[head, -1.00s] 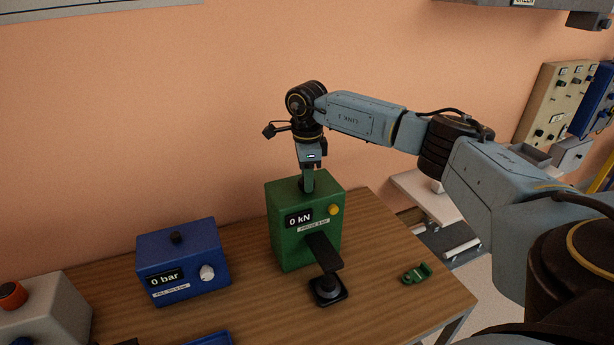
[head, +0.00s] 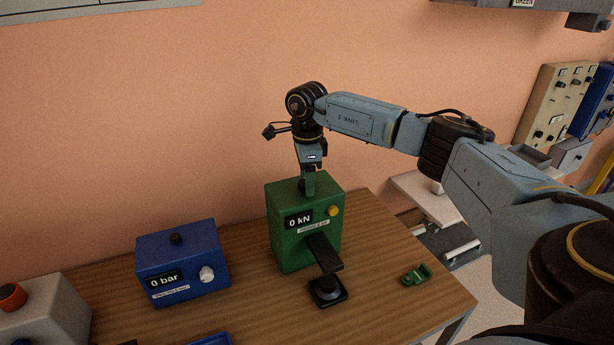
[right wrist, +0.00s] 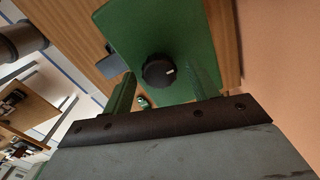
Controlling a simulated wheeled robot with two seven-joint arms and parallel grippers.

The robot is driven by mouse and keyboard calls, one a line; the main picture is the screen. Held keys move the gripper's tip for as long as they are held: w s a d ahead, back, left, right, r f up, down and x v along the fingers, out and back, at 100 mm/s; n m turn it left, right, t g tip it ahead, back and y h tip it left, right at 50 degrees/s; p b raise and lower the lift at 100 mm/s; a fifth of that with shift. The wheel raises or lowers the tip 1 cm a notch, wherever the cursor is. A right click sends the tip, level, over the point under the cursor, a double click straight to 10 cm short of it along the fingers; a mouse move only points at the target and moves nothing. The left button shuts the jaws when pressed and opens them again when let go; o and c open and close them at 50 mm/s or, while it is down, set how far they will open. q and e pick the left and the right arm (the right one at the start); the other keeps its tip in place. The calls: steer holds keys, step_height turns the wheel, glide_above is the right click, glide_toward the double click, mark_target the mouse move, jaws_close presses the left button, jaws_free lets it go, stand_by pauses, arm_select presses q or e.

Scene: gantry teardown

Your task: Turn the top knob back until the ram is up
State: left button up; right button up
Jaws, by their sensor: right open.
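The green press (head: 300,232) stands on the wooden table, with a display reading 0 kN and a yellow button. My right gripper (head: 308,187) is above the press top, pointing down. In the right wrist view its two green fingers are apart, one on each side of the knob, with gaps visible. A black arm (head: 323,252) juts from the press front over a dark round part on a square base (head: 328,291). The ram's height is unclear. My left gripper is out of view.
A blue box (head: 183,262) reading 0 bar stands left of the press. A small green part (head: 416,275) lies on the table to the right. The wall is close behind.

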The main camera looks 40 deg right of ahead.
step_height(320, 180, up, 13)
steer(key=b, duration=0.1)
steer(key=shift+r, duration=0.2)
stand_by(0.6)
